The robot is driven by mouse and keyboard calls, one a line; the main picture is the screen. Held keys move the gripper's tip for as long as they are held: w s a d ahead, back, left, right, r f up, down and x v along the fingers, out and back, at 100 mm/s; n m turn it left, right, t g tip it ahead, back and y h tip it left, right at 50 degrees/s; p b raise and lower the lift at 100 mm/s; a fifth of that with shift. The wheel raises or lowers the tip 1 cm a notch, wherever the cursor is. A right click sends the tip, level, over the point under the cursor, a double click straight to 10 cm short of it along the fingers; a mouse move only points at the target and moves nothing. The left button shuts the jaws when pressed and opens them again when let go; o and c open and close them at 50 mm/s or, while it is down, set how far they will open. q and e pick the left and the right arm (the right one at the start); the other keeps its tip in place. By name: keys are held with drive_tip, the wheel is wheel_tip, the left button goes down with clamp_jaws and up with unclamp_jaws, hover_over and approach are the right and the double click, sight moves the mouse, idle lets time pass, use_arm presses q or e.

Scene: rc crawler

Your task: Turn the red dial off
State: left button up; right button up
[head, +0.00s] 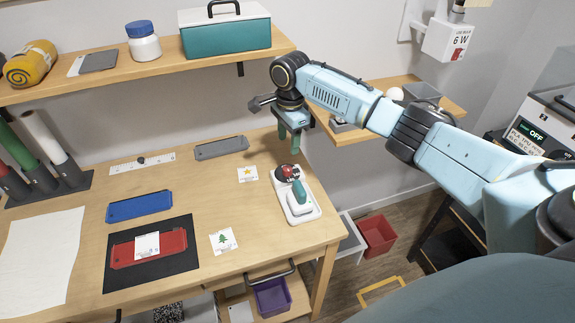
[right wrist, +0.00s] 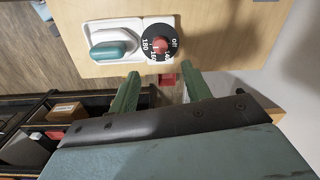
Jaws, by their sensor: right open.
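The red dial (right wrist: 160,44) is a red knob on a round black plate with white markings, including "180" and "off". It sits at one end of a white base (right wrist: 92,43) that also holds a teal-handled tool (right wrist: 112,48). In the head view the dial (head: 287,172) is near the right edge of the workbench. My right gripper (head: 291,146) points down above and just behind the dial, its green fingers apart and empty. In the right wrist view the dial lies beyond the gap between the fingertips (right wrist: 162,77), not touched. My left gripper is out of view.
The workbench (head: 165,185) carries a star card (head: 248,174), a tree card (head: 223,241), a blue tray (head: 139,206) and a red tray (head: 170,246). A shelf with a teal toolbox (head: 226,38) is behind. A side shelf (head: 375,90) is beside my right arm.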

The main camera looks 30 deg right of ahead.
sight(287, 169)
drive_tip(key=f+b, duration=0.1)
drive_tip(key=f, duration=0.9)
drive_tip(key=shift+w+f, duration=0.2)
drive_tip(key=c, duration=1)
